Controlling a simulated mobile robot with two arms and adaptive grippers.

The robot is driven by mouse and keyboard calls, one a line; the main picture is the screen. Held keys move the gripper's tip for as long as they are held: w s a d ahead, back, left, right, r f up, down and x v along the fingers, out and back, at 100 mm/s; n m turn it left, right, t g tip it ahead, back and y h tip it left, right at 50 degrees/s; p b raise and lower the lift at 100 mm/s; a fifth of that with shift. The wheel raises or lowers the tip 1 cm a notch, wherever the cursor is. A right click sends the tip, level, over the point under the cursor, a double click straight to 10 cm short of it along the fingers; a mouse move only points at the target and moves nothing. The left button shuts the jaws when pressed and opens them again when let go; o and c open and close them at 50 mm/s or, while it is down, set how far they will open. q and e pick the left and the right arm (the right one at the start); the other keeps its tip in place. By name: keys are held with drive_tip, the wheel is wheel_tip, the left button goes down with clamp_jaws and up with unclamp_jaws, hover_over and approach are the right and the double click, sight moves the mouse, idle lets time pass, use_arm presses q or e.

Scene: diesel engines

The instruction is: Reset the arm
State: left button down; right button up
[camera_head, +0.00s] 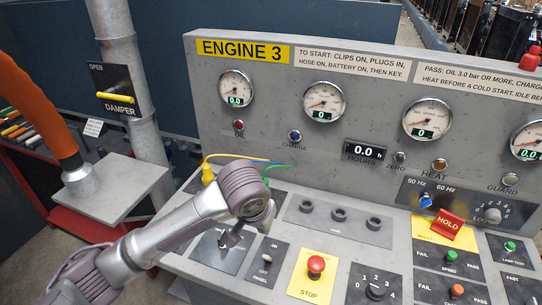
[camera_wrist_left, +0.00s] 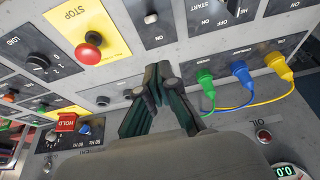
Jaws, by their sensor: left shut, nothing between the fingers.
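My left arm (camera_head: 165,232) comes in from the lower left and reaches over the sloping control desk of Engine 3. Its wrist (camera_head: 243,188) hides part of the desk and the cables behind it. My left gripper (camera_head: 229,239) points down near a dark switch plate. In the left wrist view the dark fingers of the left gripper (camera_wrist_left: 156,84) meet, shut and empty, over the grey panel. My right gripper is in neither view.
Green (camera_wrist_left: 205,78), blue (camera_wrist_left: 241,72) and yellow (camera_wrist_left: 279,66) plugs with cables sit beside the fingers. A red STOP button (camera_head: 316,264) and red HOLD cover (camera_head: 446,225) stand on the desk. An orange hose (camera_head: 40,105) and damper pipe (camera_head: 135,85) stand at the left.

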use_arm(q)
drive_tip(key=s+f+h, duration=0.2)
drive_tip(key=s+f, duration=0.5)
drive_tip(key=s, duration=0.3)
drive_tip(key=s+a+f+n+y, duration=0.15)
drive_tip(key=s+a+f, duration=0.25)
drive_tip(key=s+a, duration=0.4)
drive_tip(key=s+a+f+y, duration=0.2)
drive_tip(key=s+a+f, duration=0.1)
drive_tip(key=s+a, duration=0.5)
wheel_tip(320, 180, down, 28)
drive_tip(key=s+g+b, duration=0.2)
drive_tip(key=s+a+f+b, duration=0.1)
drive_tip(key=s+f, duration=0.7)
drive_tip(key=f, duration=0.1)
drive_tip(key=s+a+f+g+b, duration=0.1)
drive_tip(key=s+a+f, duration=0.1)
drive_tip(key=s+f, duration=0.6)
drive_tip(key=shift+s+a+f, duration=0.2)
drive_tip(key=shift+a+f, duration=0.1)
drive_tip(key=shift+f, duration=0.65)
